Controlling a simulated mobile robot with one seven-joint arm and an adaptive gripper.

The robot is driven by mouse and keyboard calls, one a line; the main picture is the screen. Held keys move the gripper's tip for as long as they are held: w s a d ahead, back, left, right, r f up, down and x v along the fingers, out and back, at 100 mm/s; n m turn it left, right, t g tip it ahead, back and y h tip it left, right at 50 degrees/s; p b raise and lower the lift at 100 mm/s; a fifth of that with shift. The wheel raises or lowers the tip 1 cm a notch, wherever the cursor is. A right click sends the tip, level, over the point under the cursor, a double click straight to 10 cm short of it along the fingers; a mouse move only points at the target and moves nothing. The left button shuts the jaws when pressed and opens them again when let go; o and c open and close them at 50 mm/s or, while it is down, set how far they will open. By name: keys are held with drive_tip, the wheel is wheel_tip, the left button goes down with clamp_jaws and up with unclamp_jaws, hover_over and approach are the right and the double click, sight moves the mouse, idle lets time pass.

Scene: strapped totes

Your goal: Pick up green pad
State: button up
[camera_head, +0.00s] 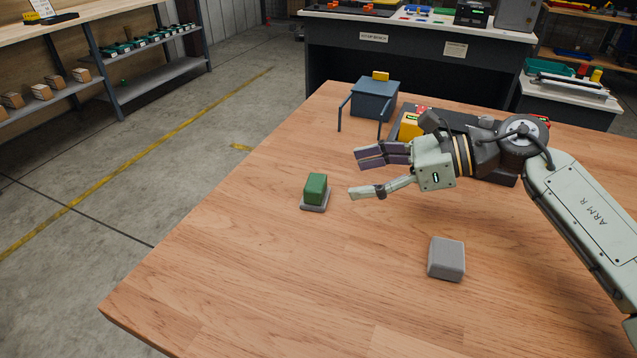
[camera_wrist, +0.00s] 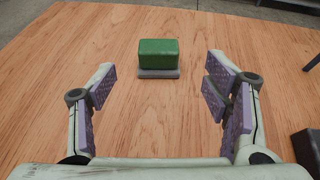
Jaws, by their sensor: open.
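The green pad (camera_head: 316,189) is a small block that sits on a thin grey base (camera_head: 314,207) on the wooden table. In the wrist view the green pad (camera_wrist: 158,53) is ahead of my gripper, centred between the fingers, with its grey base (camera_wrist: 158,74) under it. My gripper (camera_head: 366,173) is open and empty, to the right of the pad in the head view and apart from it. Purple finger pads show on both sides in the wrist view, where my gripper (camera_wrist: 160,105) has bare table between its fingers.
A grey block (camera_head: 446,259) lies on the table at the front right. A blue-grey tote (camera_head: 374,103) with side straps and a yellow block (camera_head: 381,76) on top stands at the back. A dark tray with a yellow item (camera_head: 409,127) is behind my gripper. Table around the pad is clear.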

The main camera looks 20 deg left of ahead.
sight(319, 182)
drive_tip(key=x, duration=0.2)
drive_tip(key=shift+s+a+f+p, duration=0.1)
drive_tip(key=shift+s+a+p, duration=0.05)
drive_tip(key=shift+a+p, duration=0.2)
drive_tip(key=p+x, duration=0.2)
drive_tip(key=x, duration=0.2)
drive_tip(key=shift+s+a, duration=0.15)
drive_tip(key=shift+a, duration=0.1)
drive_tip(key=shift+a+f, duration=0.15)
drive_tip(key=shift+a, duration=0.2)
drive_tip(key=c, duration=1.2)
